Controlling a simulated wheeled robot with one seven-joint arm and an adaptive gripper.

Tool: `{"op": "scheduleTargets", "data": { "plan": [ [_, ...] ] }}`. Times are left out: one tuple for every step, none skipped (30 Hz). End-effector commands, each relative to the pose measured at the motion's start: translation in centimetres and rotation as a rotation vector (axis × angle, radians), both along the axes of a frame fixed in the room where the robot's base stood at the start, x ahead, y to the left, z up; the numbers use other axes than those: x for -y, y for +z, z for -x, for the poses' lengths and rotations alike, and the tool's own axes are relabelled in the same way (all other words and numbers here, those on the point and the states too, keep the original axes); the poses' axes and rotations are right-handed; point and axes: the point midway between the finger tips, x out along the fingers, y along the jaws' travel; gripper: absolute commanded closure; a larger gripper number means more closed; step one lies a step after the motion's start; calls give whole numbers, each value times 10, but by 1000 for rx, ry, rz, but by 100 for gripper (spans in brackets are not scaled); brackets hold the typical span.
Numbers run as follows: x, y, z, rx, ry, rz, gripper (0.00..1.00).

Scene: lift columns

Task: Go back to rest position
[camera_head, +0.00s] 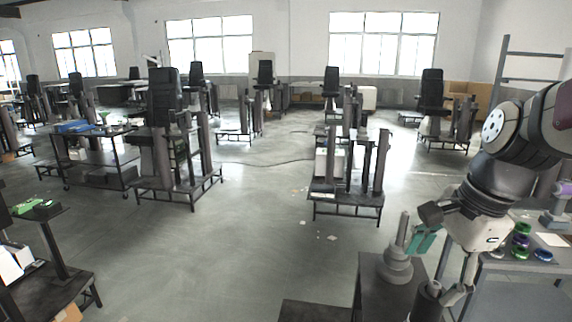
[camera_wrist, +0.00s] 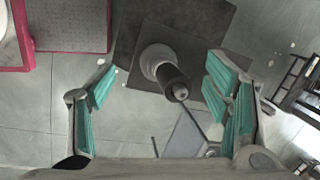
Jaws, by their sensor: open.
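My gripper (camera_head: 424,240) hangs at the right of the head view, with a teal finger pad showing. In the wrist view my gripper (camera_wrist: 162,82) is open, its teal-lined fingers wide apart with nothing held between them. A grey stepped post (camera_head: 398,268) stands upright on a dark stand (camera_head: 375,292) close to the left of my gripper. The wrist view shows a round post with a dark upper part (camera_wrist: 174,78) in the gap between the fingers, on a dark square plate (camera_wrist: 215,30). I cannot tell its distance from the fingertips.
A table (camera_head: 520,290) at the right holds green, purple and blue round parts (camera_head: 521,240). A wheeled workbench (camera_head: 100,155) and several chair-topped lift columns (camera_head: 165,125) stand farther off. A low platform (camera_head: 50,285) is at the lower left. The middle floor is mostly clear, with small scraps.

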Motion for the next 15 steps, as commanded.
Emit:
{"op": "scheduleTargets", "data": {
  "plan": [
    [-7,10,13,53,128,26,29],
    [-11,14,19,80,210,48,29],
    [-16,20,28,118,317,81,29],
    [-19,23,35,145,397,108,29],
    [-23,27,42,172,479,138,29],
    [-27,31,51,205,583,183,29],
    [-30,33,58,228,663,217,29],
    [-32,36,65,250,738,255,29],
    [-36,39,73,276,834,306,29],
    [-38,40,79,292,902,342,29],
    [-40,41,85,305,965,380,29],
    [-42,42,91,319,1043,428,29],
    [-43,43,96,327,1096,459,29],
    [-44,43,99,332,1142,490,29],
    [-45,43,104,338,1196,525,29]
  ]
}}
